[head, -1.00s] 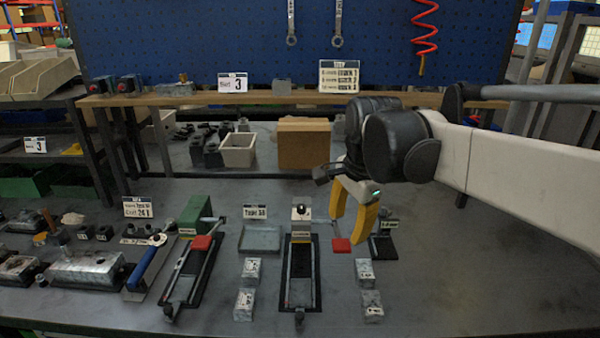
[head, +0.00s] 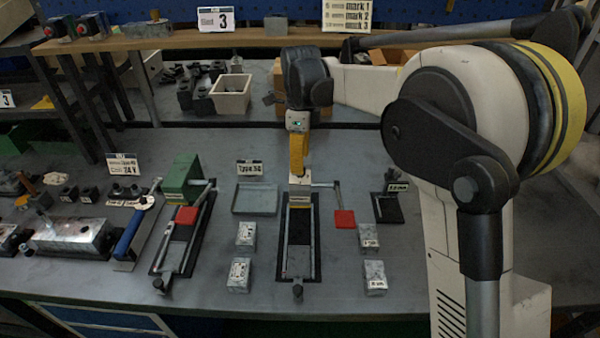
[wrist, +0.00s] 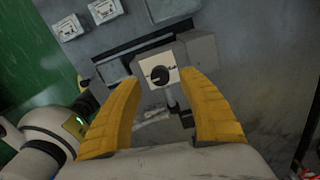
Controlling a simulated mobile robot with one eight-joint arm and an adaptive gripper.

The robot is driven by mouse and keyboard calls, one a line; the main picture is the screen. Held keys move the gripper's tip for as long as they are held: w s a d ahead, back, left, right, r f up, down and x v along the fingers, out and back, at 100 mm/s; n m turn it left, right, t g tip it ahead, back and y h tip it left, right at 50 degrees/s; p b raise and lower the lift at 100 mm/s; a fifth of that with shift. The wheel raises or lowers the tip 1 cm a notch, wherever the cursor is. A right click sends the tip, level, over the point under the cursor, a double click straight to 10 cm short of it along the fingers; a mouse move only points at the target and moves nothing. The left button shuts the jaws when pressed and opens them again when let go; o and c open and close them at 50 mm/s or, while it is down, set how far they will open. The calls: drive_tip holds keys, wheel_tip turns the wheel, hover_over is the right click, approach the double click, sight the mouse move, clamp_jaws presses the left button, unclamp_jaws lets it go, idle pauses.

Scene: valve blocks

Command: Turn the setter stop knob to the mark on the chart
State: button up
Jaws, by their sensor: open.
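The setter stop knob is a small round black dial (wrist: 160,75) on a white plate (wrist: 171,83) in the wrist view; its setting is too small to read surely. My gripper (wrist: 159,78) is open, with one yellow finger on each side of the knob and no clear contact. In the head view my gripper (head: 299,172) points down over the back end of the middle fixture (head: 283,240) and hides the knob. The chart (head: 346,16) is a white card at the top, cut off by the picture edge, with lines for mark 2 and mark 3 readable.
A crank handle with a red pad (head: 345,218) stands close right of the middle fixture. A second fixture with a green block (head: 181,178) stands to the left. Small metal blocks (head: 239,274) flank the middle fixture. A "3" card (head: 216,19) stands on the shelf.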

drive_tip(key=shift+f+b, duration=0.35)
drive_tip(key=shift+f, duration=1.15)
clamp_jaws()
